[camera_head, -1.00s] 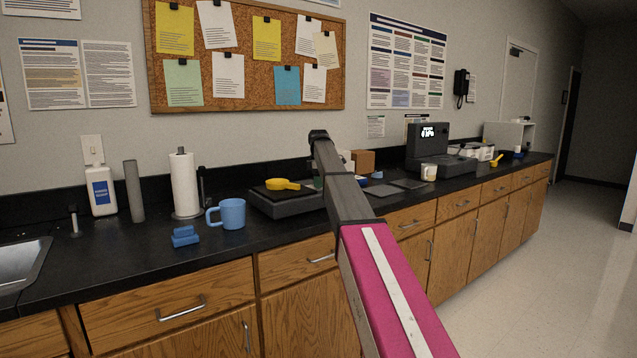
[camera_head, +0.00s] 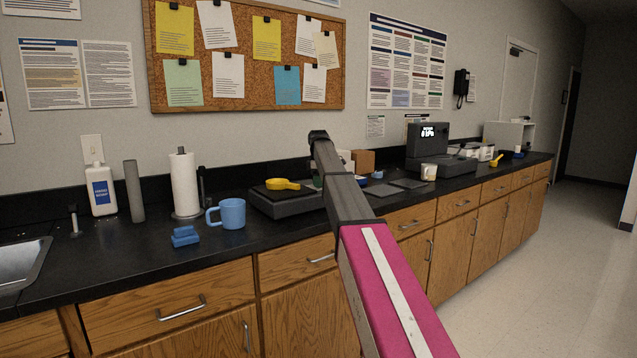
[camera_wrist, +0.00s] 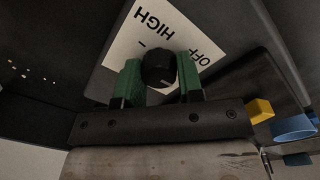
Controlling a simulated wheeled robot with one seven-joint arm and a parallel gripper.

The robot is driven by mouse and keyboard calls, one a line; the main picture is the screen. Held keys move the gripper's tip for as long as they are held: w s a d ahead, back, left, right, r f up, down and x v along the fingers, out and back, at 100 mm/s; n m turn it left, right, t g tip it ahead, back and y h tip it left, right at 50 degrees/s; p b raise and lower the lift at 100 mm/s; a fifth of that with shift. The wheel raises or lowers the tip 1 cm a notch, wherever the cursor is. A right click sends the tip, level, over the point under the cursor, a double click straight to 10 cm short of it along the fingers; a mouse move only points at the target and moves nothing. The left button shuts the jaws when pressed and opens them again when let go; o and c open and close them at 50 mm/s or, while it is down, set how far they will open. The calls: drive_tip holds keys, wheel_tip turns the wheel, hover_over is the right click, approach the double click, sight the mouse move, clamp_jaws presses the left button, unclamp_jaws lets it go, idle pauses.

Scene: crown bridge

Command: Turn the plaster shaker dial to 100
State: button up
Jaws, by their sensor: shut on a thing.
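In the wrist view, a round black dial (camera_wrist: 158,68) sits on a white label plate (camera_wrist: 148,34) that reads HIGH and OFF. My gripper (camera_wrist: 160,80) has its two green fingers on either side of the dial and is shut on it. I cannot read the dial's exact setting.
A blue mug (camera_head: 232,213) and a blue block (camera_head: 185,236) stand on the black counter to the left. A paper towel roll (camera_head: 185,185) and a white bottle (camera_head: 101,192) stand behind. A cardboard box (camera_head: 363,160) and a white mug (camera_head: 429,172) are to the right.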

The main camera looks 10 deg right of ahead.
drive_tip(key=m, duration=1.3)
drive_tip(key=shift+w+m, duration=0.1)
drive_tip(key=shift+m, duration=0.2)
drive_tip(key=m, duration=0.4)
drive_tip(key=shift+m+g, duration=0.3)
drive_tip(key=o, duration=0.9)
